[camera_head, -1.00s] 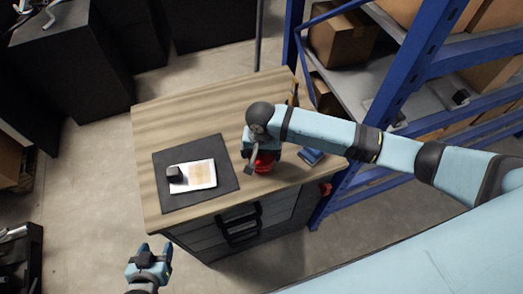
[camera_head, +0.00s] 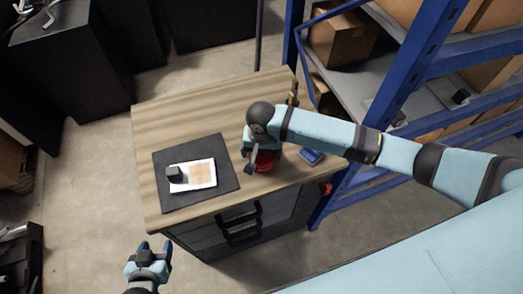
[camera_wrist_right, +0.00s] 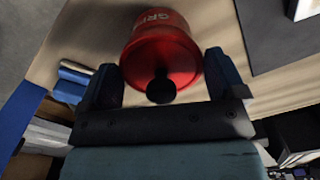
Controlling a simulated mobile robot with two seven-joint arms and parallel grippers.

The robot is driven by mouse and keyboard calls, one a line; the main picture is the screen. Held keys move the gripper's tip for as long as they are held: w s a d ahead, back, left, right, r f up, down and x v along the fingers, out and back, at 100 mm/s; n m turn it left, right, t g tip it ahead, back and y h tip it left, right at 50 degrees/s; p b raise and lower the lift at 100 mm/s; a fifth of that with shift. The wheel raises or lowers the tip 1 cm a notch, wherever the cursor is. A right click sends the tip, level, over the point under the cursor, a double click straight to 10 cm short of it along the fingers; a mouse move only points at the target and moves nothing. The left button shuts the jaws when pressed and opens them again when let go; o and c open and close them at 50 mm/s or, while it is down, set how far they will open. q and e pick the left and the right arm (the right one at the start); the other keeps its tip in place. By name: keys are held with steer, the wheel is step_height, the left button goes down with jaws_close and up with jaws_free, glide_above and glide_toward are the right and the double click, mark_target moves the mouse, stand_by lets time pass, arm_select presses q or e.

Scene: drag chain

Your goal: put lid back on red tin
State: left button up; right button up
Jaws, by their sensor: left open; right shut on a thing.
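The red tin (camera_head: 264,161) stands at the front right part of the wooden table, mostly hidden by my right wrist. In the right wrist view the red tin (camera_wrist_right: 160,22) shows white lettering. Its end nearest the camera is the red lid (camera_wrist_right: 160,62) with a black knob (camera_wrist_right: 161,88). My right gripper (camera_wrist_right: 163,78) has one finger on each side of the lid and is shut on it. The lid lies against the tin; I cannot tell whether it is fully seated. My left gripper (camera_head: 155,248) is open and empty, in front of the table.
A dark mat (camera_head: 226,178) lies left of the tin, with a white sheet (camera_head: 203,174) and a small black block (camera_head: 174,174) on it. A blue object (camera_head: 312,156) lies right of the tin. A blue shelf rack (camera_head: 392,85) stands close on the right. The table's back left is clear.

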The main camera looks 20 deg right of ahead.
stand_by(0.3)
steer(key=o, duration=0.6)
steer(key=shift+r, duration=3.5)
jaws_close()
steer(key=shift+f, duration=0.2)
